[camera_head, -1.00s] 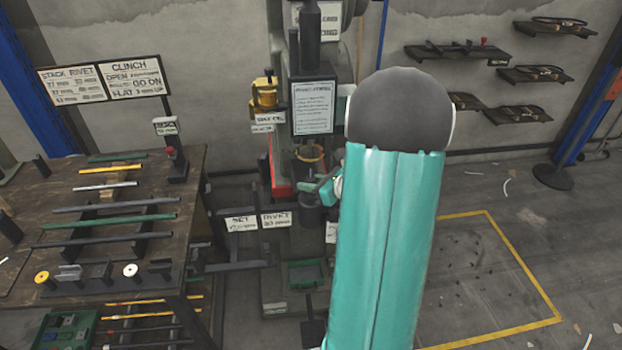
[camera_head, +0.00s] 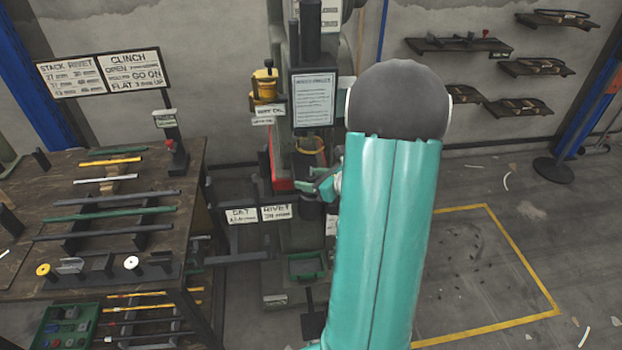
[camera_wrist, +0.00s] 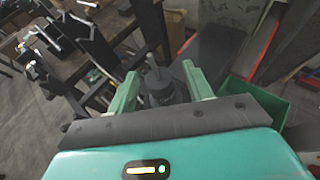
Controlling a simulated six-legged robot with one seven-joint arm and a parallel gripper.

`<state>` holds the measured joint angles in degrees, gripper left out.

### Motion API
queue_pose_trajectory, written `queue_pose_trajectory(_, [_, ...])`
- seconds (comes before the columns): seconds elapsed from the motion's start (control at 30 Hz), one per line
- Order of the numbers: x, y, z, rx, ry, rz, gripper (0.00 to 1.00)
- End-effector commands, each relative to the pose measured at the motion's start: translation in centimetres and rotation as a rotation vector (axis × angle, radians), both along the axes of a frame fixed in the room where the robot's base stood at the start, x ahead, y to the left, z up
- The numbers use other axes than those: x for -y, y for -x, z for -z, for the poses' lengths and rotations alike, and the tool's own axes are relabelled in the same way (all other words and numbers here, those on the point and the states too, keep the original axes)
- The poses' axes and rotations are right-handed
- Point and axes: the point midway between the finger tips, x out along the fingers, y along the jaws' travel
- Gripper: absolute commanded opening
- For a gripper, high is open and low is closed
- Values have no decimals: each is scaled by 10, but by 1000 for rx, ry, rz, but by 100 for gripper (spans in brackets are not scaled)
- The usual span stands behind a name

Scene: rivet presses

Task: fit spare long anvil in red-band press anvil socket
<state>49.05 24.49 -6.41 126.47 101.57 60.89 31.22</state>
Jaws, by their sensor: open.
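The red-band press (camera_head: 335,60) stands at the back middle of the head view, with a red strip on its lower left edge. My gripper (camera_head: 320,185) is low at its front, partly hidden behind my arm, just above a dark round post (camera_head: 311,211). In the wrist view my gripper (camera_wrist: 160,70) is open, its two green fingers apart. Between and beyond them is a dark stepped round piece (camera_wrist: 158,88) with a narrow upright top. It looks like the long anvil standing at the socket; how deep it sits, I cannot tell. The fingers show a gap on both sides.
A workbench (camera_head: 190,200) with bars on racks stands at left. A green tray (camera_head: 306,266) lies low before the press and also shows in the wrist view (camera_wrist: 262,100). Label plates (camera_head: 258,214) stick out left of the post.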

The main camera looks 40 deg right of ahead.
Motion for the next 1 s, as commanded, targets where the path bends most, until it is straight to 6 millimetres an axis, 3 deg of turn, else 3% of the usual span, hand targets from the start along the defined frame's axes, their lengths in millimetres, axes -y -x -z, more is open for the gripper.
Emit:
queue_pose_trajectory(0.27, [4,20,-8,1,1,1,51])
queue_pose_trajectory(0.7, [19,104,-44,1,2,2,51])
queue_pose_trajectory(1.0, [22,126,-53,1,-1,-1,51])
